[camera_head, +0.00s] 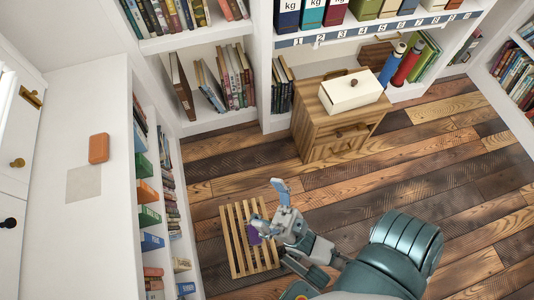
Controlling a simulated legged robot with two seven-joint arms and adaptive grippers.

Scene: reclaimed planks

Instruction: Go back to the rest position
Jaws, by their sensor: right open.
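My right gripper (268,203) is open at the lower middle, its two fingers spread apart. It is above or beside a slatted wooden rack (236,240) low on the floor; the height gap is hard to judge. A small purple object (254,234) shows at the rack behind the lower finger, which partly hides it. I cannot tell whether the finger touches it. Nothing shows between the fingertips. My left gripper is not in view.
A wooden cabinet (320,115) with a white box (350,92) on it stands at the back. An orange block (98,148) and a grey square (83,183) lie on the white counter (75,110) at left. Bookshelves line the walls. The plank floor (430,150) is clear at right.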

